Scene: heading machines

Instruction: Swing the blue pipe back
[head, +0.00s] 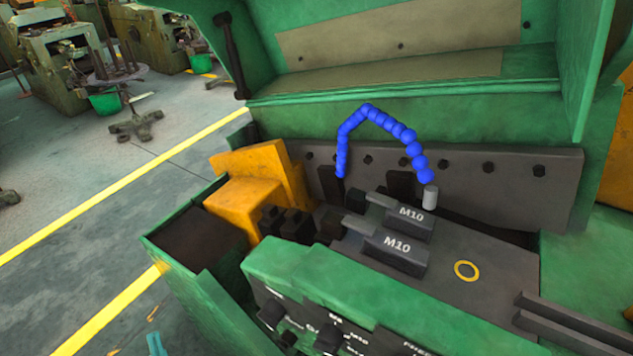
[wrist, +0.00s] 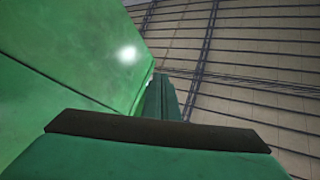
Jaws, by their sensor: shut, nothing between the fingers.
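The blue pipe (head: 383,124) is a bent string of blue beads in the head view. It rises from a grey cylindrical base (head: 430,197) at its right end, arches up to the left, and its free end hangs down at the left, in front of the dark back plate. Two dark blocks marked M10 (head: 398,251) sit below it. The pipe does not show in the wrist view.
A raised green cover (head: 410,75) stands above and behind the pipe. A yellow-orange block (head: 255,190) is to its left, and a green control panel (head: 330,285) in front. The wrist view shows green panels (wrist: 65,65), a dark bar (wrist: 155,130) and a ribbed pale surface (wrist: 255,70).

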